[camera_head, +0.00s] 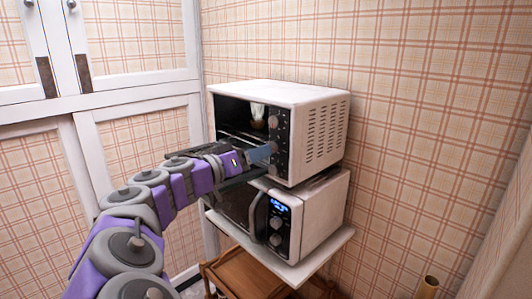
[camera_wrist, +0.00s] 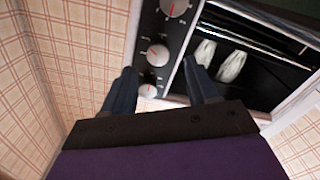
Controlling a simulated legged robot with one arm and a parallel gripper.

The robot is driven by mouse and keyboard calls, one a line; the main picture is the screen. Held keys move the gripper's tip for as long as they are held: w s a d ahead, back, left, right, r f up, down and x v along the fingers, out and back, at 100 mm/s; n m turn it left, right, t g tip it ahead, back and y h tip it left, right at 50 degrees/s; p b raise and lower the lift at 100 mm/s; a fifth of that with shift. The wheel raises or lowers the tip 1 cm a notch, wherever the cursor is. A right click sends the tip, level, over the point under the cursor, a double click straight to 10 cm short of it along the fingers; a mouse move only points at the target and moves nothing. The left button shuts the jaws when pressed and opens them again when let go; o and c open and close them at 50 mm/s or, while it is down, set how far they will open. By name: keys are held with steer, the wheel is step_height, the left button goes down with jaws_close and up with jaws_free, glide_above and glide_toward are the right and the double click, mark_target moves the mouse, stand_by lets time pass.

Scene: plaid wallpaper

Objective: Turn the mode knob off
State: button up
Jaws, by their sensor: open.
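The white toaster oven (camera_head: 318,128) has a dark control panel (camera_head: 281,130) with knobs on the right of its front. In the wrist view I see three pale round knobs with red marks: one at the top edge (camera_wrist: 173,8), a middle knob (camera_wrist: 158,53) and a lower knob (camera_wrist: 148,90). I cannot read which is the mode knob. My gripper (camera_head: 267,152) is open at the panel's lower part. In the wrist view my gripper (camera_wrist: 160,68) has its fingers on either side of the knob column, with the middle knob near the fingertips. Contact cannot be told.
A microwave (camera_head: 318,215) with a lit blue display stands under the oven, on a white shelf (camera_head: 285,268). A wooden rack (camera_head: 245,275) is below. White-framed cabinets (camera_head: 130,85) are at left. The oven interior (camera_wrist: 250,65) shows two pale objects.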

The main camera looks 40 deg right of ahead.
mark_target(275, 146)
steer(key=d, duration=0.4)
steer(key=shift+w+d, duration=0.1)
steer(key=shift+d, duration=0.3)
steer(key=shift+a, duration=0.1)
steer(key=shift+c, duration=1.4)
steer(key=c, duration=0.8)
